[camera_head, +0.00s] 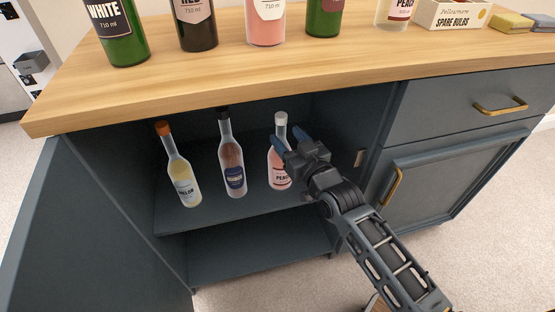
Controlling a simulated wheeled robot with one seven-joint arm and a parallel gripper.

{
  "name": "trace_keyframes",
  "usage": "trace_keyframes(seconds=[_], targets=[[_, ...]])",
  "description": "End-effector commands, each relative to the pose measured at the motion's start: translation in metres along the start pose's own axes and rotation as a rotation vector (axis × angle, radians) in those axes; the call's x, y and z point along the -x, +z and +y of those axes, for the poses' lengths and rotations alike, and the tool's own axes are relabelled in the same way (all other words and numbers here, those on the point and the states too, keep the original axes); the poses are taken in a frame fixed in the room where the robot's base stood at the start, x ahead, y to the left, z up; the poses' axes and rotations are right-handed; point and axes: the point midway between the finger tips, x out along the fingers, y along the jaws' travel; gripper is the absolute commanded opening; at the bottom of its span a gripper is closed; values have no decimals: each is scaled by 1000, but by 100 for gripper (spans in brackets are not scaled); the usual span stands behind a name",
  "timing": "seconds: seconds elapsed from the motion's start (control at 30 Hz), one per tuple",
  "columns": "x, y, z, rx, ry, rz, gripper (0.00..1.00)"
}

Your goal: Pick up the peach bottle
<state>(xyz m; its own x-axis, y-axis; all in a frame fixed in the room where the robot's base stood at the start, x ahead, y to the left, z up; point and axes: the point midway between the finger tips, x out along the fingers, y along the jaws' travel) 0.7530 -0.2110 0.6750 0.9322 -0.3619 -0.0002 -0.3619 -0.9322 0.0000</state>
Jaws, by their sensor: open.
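The peach bottle (279,171) stands upright on the upper shelf inside the open cabinet. It has pink contents, a clear neck, a white cap and a label reading "PEACH". My gripper (279,139) is open at the bottle's neck and shoulder, with its blue-tipped fingers near it. The gripper body covers the bottle's right side. I cannot tell whether the fingers touch the glass or whether the neck is between them.
A dark-labelled bottle (232,160) and a yellowish bottle with an orange cap (182,176) stand left on the same shelf (208,211). The wooden countertop (190,74) overhangs above and bears several bottles and a spare bulbs box (453,15). The lower shelf (255,257) looks empty.

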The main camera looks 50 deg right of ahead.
Motion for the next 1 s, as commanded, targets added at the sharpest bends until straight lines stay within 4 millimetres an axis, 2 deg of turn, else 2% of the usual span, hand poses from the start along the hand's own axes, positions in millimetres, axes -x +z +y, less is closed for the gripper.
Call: trace_keyframes(seconds=[0.4,0.53,0.77,1.0], targets=[[-52,0,-2,-1,-2,3,57],[-59,0,-1,-1,-2,0,57],[-59,-1,-1,0,-1,0,57],[-59,-1,0,0,-1,0,34]])
